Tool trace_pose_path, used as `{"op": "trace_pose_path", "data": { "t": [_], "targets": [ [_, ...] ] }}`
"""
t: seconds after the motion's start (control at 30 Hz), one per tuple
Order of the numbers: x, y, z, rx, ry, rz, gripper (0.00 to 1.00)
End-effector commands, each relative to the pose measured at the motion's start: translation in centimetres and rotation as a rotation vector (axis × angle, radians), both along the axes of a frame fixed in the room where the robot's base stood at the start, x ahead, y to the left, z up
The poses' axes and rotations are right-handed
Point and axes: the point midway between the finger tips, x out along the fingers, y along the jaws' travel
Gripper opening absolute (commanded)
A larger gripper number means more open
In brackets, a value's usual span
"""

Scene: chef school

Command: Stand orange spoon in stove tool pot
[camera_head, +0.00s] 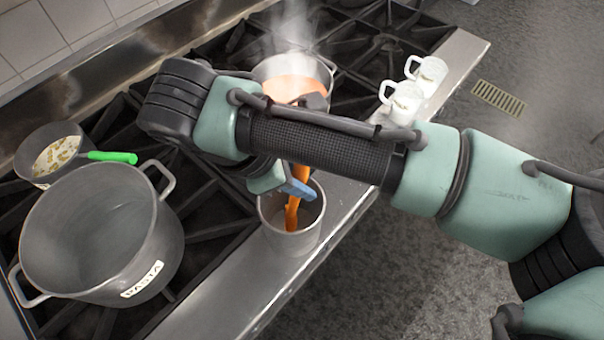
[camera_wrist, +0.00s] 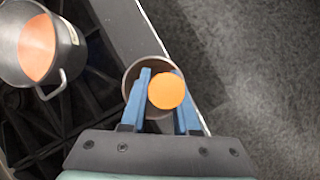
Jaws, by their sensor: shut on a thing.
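The orange spoon (camera_head: 292,212) is upright, with its lower part inside the grey metal tool pot (camera_head: 290,243) at the front edge of the stove. My gripper (camera_head: 296,188) is shut on the spoon just above the pot's rim. In the wrist view, the blue fingers of my gripper (camera_wrist: 160,98) flank the round orange end of the spoon (camera_wrist: 167,91), and the rim of the tool pot (camera_wrist: 128,80) shows behind them. My arm hides part of the spoon. I cannot tell whether the spoon touches the pot's bottom.
A steaming pot of orange soup (camera_head: 322,68) stands behind my arm. A large pasta pot (camera_head: 160,236) and a pan with a green-handled utensil (camera_head: 112,157) are at left. White mugs (camera_head: 403,103) stand at the right edge. The floor in front of the stove is clear.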

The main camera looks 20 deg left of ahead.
Motion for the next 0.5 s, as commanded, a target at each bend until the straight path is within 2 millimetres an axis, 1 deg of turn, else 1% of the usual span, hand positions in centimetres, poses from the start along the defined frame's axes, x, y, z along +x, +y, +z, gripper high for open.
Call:
{"op": "trace_pose_path", "data": {
  "t": [0.27, 0.3, 0.37, 0.4, 0.5],
  "targets": [
    [0.01, 0.01, -0.08, 0.0, 0.0, 0.0, 0.0],
    [0.01, 0.01, -0.08, 0.0, 0.0, 0.0, 0.31],
    [0.01, 0.01, -0.08, 0.0, 0.0, 0.0, 0.41],
    [0.01, 0.02, -0.07, 0.0, 0.0, 0.0, 0.49],
    [0.0, 0.01, -0.07, 0.0, 0.0, 0.0, 0.64]
  ]
}}
